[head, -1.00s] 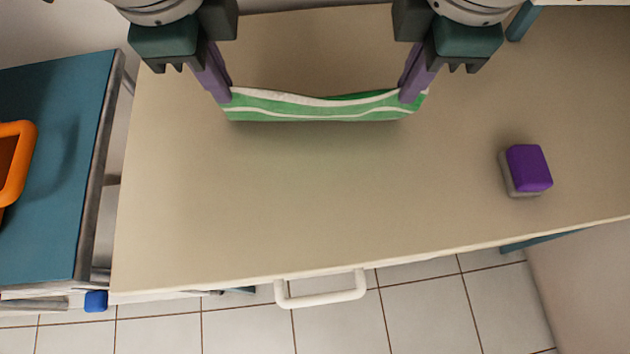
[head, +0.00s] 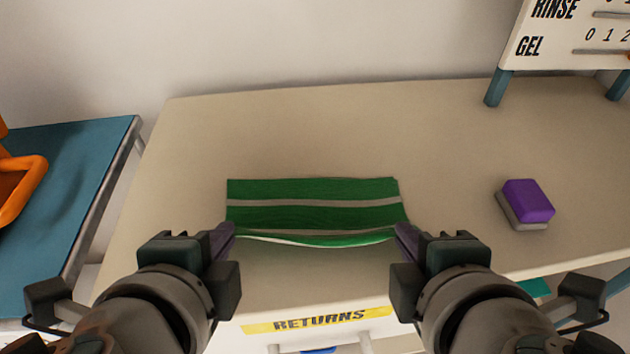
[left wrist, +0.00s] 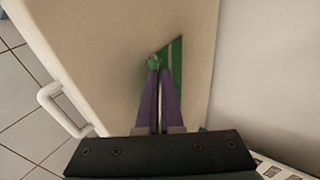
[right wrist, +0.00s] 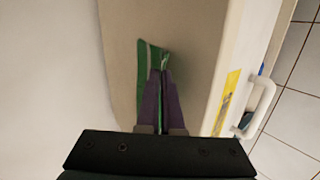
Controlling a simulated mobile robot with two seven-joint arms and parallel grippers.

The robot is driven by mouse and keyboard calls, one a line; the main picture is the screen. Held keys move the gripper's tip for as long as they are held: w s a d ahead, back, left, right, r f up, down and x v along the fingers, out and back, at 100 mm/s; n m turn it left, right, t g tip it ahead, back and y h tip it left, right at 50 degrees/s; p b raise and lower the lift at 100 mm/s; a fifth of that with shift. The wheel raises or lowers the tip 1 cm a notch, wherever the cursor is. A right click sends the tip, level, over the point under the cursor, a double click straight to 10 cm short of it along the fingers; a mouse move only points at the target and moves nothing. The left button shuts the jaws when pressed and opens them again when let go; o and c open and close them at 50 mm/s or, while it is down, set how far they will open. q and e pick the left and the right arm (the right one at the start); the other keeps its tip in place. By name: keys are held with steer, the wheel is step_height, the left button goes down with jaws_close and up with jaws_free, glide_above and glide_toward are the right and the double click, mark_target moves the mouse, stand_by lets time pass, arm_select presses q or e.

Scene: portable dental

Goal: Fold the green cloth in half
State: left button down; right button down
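The green cloth (head: 313,191) with pale stripes lies across the middle of the beige table in the head view, its near edge lifted and sagging between my grippers. My left gripper (head: 225,232) is at the cloth's near left corner, and my right gripper (head: 404,232) is at its near right corner. In the left wrist view the purple fingers (left wrist: 160,75) are close together with a bit of cloth (left wrist: 175,65) at their tips. In the right wrist view the fingers (right wrist: 160,75) are likewise closed on the cloth (right wrist: 150,55). Part of the cloth is hidden behind the fingers.
A purple and grey block (head: 526,203) sits at the right of the table (head: 460,130). A sign board (head: 570,40) stands at the back right. A blue side table (head: 75,180) with an orange container (head: 20,190) is at the left. A drawer labelled RETURNS (head: 318,320) is in front.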

arm_select(q)
steer(key=shift+s+f, duration=0.1)
arm_select(e)
steer(key=shift+s+f, duration=0.1)
arm_select(q)
steer(key=c, duration=0.7)
jaws_free()
arm_select(e)
steer(key=c, duration=0.7)
jaws_free()
arm_select(q)
steer(key=s+r, duration=0.2)
steer(key=r, duration=0.1)
steer(key=s+r, duration=0.2)
steer(key=r, duration=0.1)
steer(key=s+r, duration=0.2)
steer(key=r, duration=0.1)
arm_select(e)
steer(key=s+r, duration=0.2)
steer(key=r, duration=0.1)
steer(key=s+r, duration=0.2)
steer(key=r, duration=0.1)
steer(key=s+r, duration=0.2)
steer(key=r, duration=0.1)
